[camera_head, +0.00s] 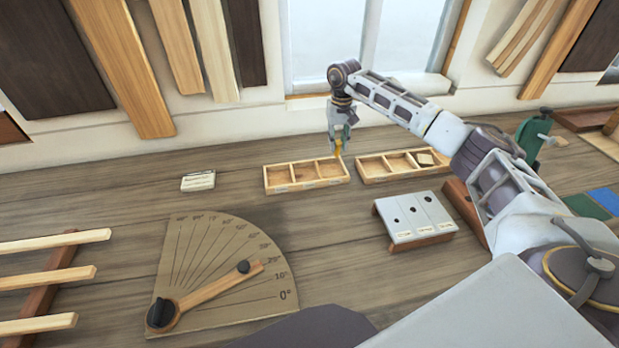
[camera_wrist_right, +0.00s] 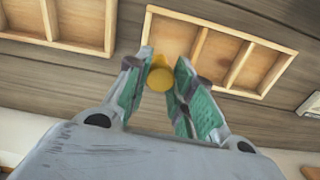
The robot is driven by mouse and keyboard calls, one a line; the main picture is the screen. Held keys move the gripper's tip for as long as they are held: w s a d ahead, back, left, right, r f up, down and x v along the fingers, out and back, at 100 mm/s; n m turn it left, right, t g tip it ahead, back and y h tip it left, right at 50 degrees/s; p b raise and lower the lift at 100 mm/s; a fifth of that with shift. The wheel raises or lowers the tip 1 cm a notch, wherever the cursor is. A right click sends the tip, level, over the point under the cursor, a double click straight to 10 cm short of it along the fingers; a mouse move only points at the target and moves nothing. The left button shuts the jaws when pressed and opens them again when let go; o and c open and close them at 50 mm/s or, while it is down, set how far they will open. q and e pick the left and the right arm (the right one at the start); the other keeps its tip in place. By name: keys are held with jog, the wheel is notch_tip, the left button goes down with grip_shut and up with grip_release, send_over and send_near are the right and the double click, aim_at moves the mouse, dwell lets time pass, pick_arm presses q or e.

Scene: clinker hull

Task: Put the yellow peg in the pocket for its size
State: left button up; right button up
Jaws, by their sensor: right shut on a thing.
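The yellow peg (camera_head: 338,149) is gripped between the fingertips of my right gripper (camera_head: 341,141), with its lower part showing below them. In the right wrist view the yellow peg (camera_wrist_right: 160,78) sits between the green-padded fingers of the right gripper (camera_wrist_right: 163,72). The peg is over or close to the right end compartment of the left wooden tray (camera_head: 308,185), which has three pockets in a row. That tray also shows in the right wrist view (camera_wrist_right: 225,28). I cannot tell how high the peg is above it. My left gripper is out of view.
A second wooden tray (camera_head: 390,177) stands just to the right, with a wooden piece (camera_head: 426,159) at its right end. A grey block with holes (camera_head: 436,208) stands in front.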

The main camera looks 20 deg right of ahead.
jog(key=shift+f+b, duration=0.55)
jog(key=shift+f, duration=0.6)
jog(key=o, duration=0.8)
jog(key=shift+r, duration=0.1)
notch_tip(320, 180, up, 12)
dwell(0.8)
